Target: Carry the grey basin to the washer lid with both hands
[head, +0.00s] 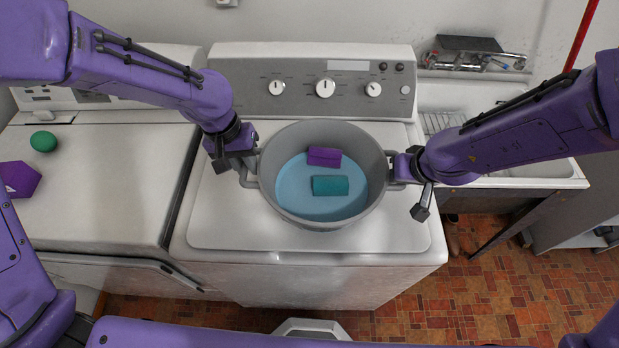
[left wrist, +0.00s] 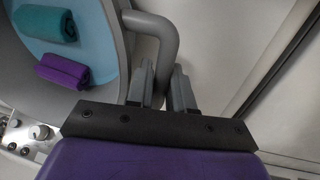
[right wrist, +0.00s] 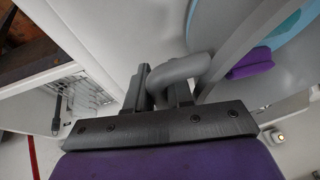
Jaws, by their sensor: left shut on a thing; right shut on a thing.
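The grey basin (head: 283,208) is over the washer lid (head: 218,225) in the head view, upright; I cannot tell whether it touches the lid. Inside on its light blue bottom are a purple rolled cloth (head: 324,156) and a teal rolled cloth (head: 330,185). My left gripper (head: 243,166) is shut on the basin's left handle, which passes between the fingers in the left wrist view (left wrist: 163,45). My right gripper (head: 405,170) is shut on the right handle, which also shows in the right wrist view (right wrist: 178,72).
The washer's control panel (head: 300,85) with knobs stands behind the basin. Left is another white machine (head: 110,190) with a green ball (head: 43,141) and a purple block (head: 18,178) on it. Right is a sink (head: 550,168) with a dish rack and tap. Bare lid shows around the basin.

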